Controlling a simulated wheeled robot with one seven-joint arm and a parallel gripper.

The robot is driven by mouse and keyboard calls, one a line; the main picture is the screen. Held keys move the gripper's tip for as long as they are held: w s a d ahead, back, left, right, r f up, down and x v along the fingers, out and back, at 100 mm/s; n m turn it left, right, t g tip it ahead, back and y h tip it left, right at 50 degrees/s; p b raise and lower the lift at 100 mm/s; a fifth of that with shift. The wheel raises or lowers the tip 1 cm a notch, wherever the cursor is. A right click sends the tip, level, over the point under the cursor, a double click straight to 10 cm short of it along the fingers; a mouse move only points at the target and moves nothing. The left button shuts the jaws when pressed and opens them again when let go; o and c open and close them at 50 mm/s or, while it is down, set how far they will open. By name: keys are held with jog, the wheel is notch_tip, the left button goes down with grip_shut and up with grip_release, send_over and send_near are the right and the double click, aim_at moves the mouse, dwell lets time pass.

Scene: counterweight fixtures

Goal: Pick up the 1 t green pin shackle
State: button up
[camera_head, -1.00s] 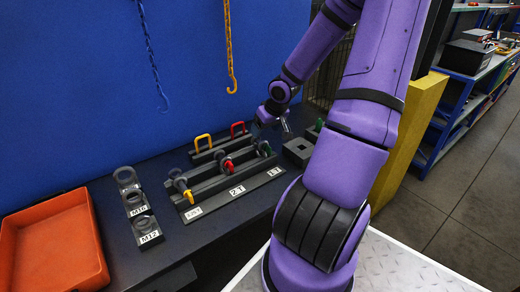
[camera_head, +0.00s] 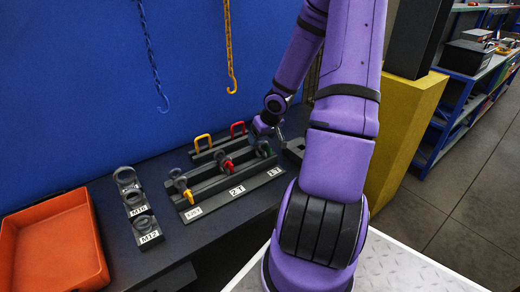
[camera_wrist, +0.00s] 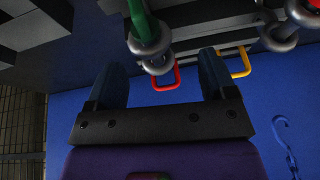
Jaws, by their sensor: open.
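The green pin shackle (camera_head: 267,151) sits in the right place of the dark rack, by the 1 T label (camera_head: 275,172). In the wrist view its green pin (camera_wrist: 147,28) and grey bow (camera_wrist: 155,66) are near the top, between my two finger tips as seen there. My gripper (camera_wrist: 160,60) is open, with one finger to each side of the bow. No contact shows, and I cannot tell the exact depth between them. In the head view my gripper (camera_head: 272,131) is just above and behind the green shackle, partly hidden by my own wrist.
A red shackle (camera_head: 226,165) and a yellow shackle (camera_head: 187,194) sit left in the rack (camera_head: 215,186). Red (camera_wrist: 178,80) and yellow (camera_wrist: 240,67) upright loops stand behind. Grey eye nuts (camera_head: 135,200) and an orange tray (camera_head: 50,250) are further left. A blue wall backs the bench.

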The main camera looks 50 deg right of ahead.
aim_at(260, 141)
jog(key=shift+w+d+f, duration=0.2)
jog(key=shift+w+f, duration=0.15)
jog(key=shift+f, duration=0.25)
jog(key=shift+w+d+f, duration=0.2)
jog(key=shift+w+f, duration=0.15)
jog(key=shift+f, duration=0.25)
jog(key=shift+x, duration=1.2)
jog(key=shift+d, duration=0.1)
jog(key=c, duration=1.2)
